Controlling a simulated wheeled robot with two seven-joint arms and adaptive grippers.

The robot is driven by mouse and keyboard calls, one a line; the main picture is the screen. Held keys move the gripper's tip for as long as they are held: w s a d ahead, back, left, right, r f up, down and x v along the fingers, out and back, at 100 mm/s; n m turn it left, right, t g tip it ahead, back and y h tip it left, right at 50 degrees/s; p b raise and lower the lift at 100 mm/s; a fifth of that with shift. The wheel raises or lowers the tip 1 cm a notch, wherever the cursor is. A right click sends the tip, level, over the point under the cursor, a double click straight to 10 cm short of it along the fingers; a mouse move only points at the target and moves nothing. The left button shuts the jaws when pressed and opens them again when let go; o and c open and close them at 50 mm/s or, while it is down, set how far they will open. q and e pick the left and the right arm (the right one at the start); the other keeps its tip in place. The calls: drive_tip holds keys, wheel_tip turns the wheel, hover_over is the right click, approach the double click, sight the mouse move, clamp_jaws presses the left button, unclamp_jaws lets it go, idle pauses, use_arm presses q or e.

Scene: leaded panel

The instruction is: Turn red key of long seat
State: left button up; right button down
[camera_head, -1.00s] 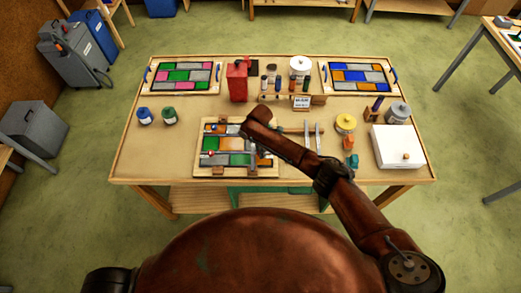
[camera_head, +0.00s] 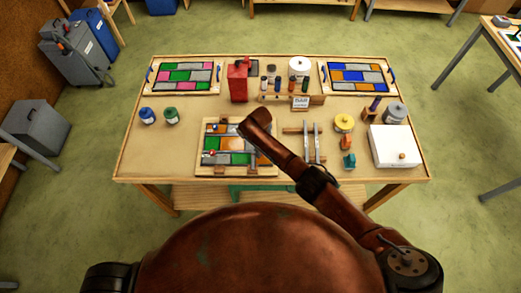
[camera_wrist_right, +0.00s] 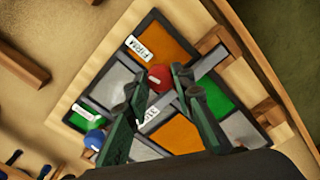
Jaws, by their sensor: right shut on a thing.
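The red key (camera_wrist_right: 160,77) is a round red knob on the leaded panel, seen in the wrist view. My right gripper (camera_wrist_right: 157,86) has its two green fingers on either side of the key and is shut on it. The panel (camera_head: 236,172) has green, orange and grey panes in a wooden frame. A white label marked "FIRM" (camera_wrist_right: 138,47) lies near the key, and another label is partly covered by the fingers. A blue knob (camera_wrist_right: 94,139) sits at the panel's lower left in the wrist view. In the head view my right forearm hides the gripper.
Blue (camera_head: 147,116) and green (camera_head: 171,116) jars stand to the left. The front left tabletop is clear.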

drive_tip(key=shift+m, duration=1.1)
drive_tip(key=c, duration=1.7)
unclamp_jaws()
drive_tip(key=shift+o, duration=0.2)
wheel_tip(320, 180, up, 12)
